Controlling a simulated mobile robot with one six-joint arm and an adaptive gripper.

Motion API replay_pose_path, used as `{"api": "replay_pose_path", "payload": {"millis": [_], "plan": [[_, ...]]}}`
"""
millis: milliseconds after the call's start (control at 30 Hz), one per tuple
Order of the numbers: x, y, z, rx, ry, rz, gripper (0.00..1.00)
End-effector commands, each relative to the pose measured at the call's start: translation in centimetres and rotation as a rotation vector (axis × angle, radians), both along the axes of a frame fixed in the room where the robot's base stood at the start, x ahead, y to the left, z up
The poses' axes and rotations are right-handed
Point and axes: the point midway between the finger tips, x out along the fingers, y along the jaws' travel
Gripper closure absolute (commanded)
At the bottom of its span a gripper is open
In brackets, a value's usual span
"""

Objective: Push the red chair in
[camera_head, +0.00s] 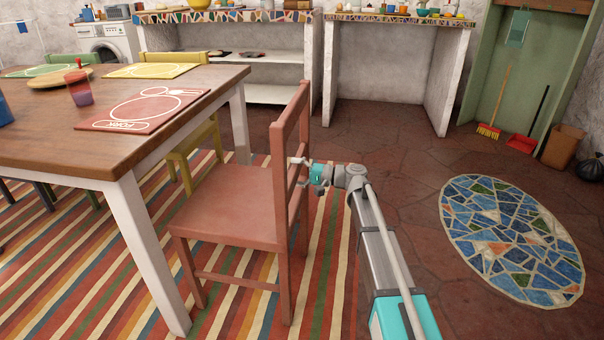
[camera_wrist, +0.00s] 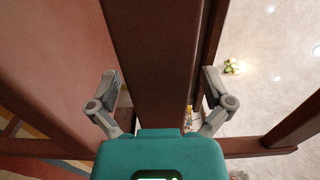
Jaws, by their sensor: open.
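The red chair (camera_head: 238,205) stands on the striped rug beside the table, its seat toward the table and its backrest on the right. Part of its seat front is close to the table edge. My gripper (camera_head: 298,170) is at the chair's backrest from the right side. In the wrist view the open fingers of my gripper (camera_wrist: 163,98) stand on either side of a dark red backrest bar (camera_wrist: 158,60), with gaps visible on both sides. The red seat (camera_wrist: 55,70) fills the left of that view. Whether the palm touches the bar cannot be told.
The wooden table (camera_head: 190,98) has a white leg (camera_head: 150,250) near the chair. It carries a red placemat (camera_head: 145,108) and a cup (camera_head: 79,90). A yellow chair (camera_head: 200,145) is behind the red chair. Tiled floor is free around the mosaic mat (camera_head: 510,240).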

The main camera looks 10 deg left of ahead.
Motion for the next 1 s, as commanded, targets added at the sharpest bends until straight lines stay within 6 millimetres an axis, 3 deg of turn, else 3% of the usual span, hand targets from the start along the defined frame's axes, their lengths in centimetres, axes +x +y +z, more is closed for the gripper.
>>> {"api": "replay_pose_path", "payload": {"millis": [67, 500, 1000], "plan": [[-0.01, 0.00, 0.00, 0.000, 0.000, 0.000, 0.11], [-0.02, 0.03, 0.03, 0.001, 0.000, 0.001, 0.90], [-0.06, 0.04, -0.47, -0.002, 0.000, 0.001, 0.90]]}}
